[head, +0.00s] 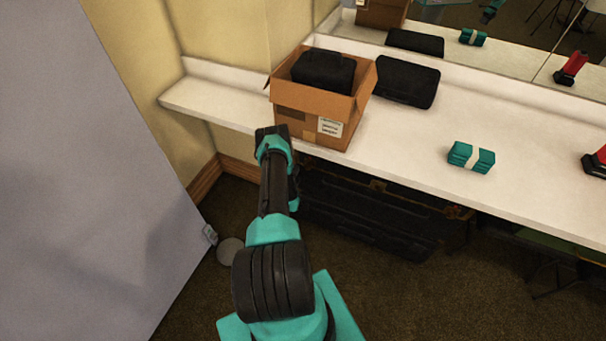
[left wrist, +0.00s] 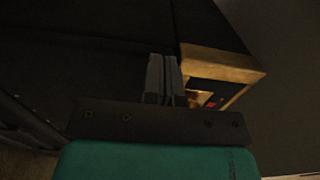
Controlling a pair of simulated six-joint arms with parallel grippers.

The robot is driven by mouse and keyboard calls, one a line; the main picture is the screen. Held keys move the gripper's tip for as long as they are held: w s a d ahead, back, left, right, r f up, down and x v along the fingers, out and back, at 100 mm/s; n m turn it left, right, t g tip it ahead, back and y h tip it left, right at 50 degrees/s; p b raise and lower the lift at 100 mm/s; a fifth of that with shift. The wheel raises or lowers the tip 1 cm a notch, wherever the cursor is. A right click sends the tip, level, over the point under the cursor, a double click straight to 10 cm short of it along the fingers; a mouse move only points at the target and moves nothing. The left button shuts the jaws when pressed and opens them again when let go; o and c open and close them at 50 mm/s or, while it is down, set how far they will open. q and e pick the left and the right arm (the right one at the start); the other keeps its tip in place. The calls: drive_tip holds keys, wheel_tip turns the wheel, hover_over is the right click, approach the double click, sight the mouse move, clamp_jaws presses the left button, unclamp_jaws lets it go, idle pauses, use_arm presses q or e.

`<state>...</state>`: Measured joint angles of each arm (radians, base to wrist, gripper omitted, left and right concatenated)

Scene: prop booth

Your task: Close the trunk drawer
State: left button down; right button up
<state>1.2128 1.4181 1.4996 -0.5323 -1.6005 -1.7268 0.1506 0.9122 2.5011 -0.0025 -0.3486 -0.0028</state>
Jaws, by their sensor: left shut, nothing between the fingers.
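The black trunk (head: 370,210) with brass fittings stands on the floor under the white counter. The counter and my left arm hide parts of it, and I cannot tell in the head view how far its drawer is open. In the left wrist view, dark panels and a brass-coloured corner piece (left wrist: 225,62) lie close ahead. My left gripper (left wrist: 162,75) is shut and empty, its fingertips just left of this corner piece. I cannot tell whether they touch the dark panel. In the head view my left arm reaches down at the trunk's left end, and its fingertips are hidden. My right gripper is out of view.
The white counter (head: 520,140) overhangs the trunk. On it are an open cardboard box (head: 305,118) holding a black case, another black case (head: 408,82), teal bundles (head: 471,157) and a red-and-black object (head: 597,163). A grey panel (head: 90,180) stands at left.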

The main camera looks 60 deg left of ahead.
use_arm(q)
drive_tip(key=shift+w+a+r, duration=0.15)
drive_tip(key=shift+w+a, duration=0.1)
drive_tip(key=shift+a, duration=0.05)
drive_tip(key=shift+d, duration=0.1)
drive_tip(key=v, duration=1.4)
drive_tip(key=shift+s+d, duration=0.2)
drive_tip(key=shift+s, duration=0.1)
